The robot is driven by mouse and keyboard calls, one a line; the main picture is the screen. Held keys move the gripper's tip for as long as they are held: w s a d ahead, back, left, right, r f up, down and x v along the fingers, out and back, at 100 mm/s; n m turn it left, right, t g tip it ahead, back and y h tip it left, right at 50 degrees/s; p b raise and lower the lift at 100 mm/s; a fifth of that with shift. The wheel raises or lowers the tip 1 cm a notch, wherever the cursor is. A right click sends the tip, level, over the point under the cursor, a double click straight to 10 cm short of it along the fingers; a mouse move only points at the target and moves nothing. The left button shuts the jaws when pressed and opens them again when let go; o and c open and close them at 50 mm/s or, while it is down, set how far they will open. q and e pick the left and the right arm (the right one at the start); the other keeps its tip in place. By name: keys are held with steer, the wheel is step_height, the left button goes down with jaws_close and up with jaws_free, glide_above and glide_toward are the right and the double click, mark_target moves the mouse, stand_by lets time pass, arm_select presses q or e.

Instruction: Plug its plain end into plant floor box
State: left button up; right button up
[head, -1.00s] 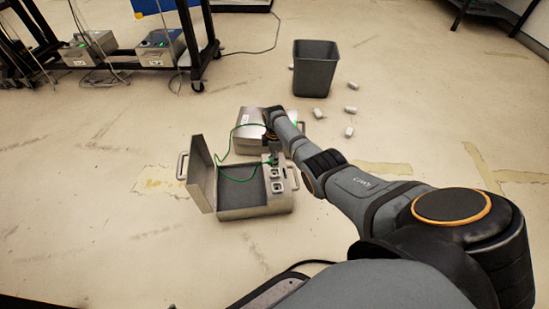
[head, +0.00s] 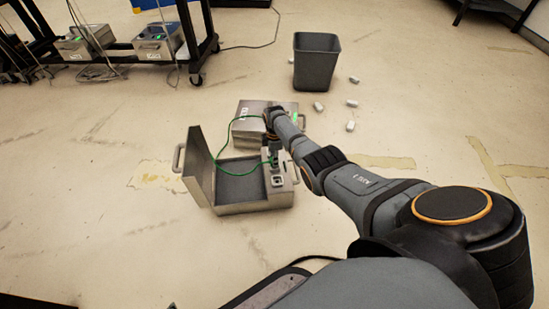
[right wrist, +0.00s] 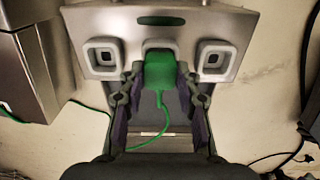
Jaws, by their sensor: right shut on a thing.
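The floor box is an open metal case (head: 255,205) on the floor with its lid (head: 199,170) raised at the left. Its socket panel (right wrist: 118,18) shows a left socket (right wrist: 103,56), a right socket (right wrist: 219,57) and a middle one behind a green plug (right wrist: 160,72). My right gripper (right wrist: 160,92) is shut on this plug, at the middle socket's mouth. I cannot tell how deep the plug sits. A green cord (head: 232,131) runs from it towards the closed metal case (head: 250,110) behind. In the head view my right gripper (head: 273,156) is partly hidden. My left gripper is out of view.
A dark bin (head: 316,65) stands behind, with several small white pieces (head: 350,126) on the floor near it. A wheeled black rack (head: 205,45) and more metal boxes (head: 158,40) are at the back left. The floor left of the open case is clear.

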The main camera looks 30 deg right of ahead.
steer(key=shift+f+b, duration=0.3)
steer(key=shift+f, duration=0.1)
steer(key=o, duration=1.2)
steer(key=shift+o, duration=0.2)
steer(key=shift+r, duration=0.15)
step_height(320, 180, up, 12)
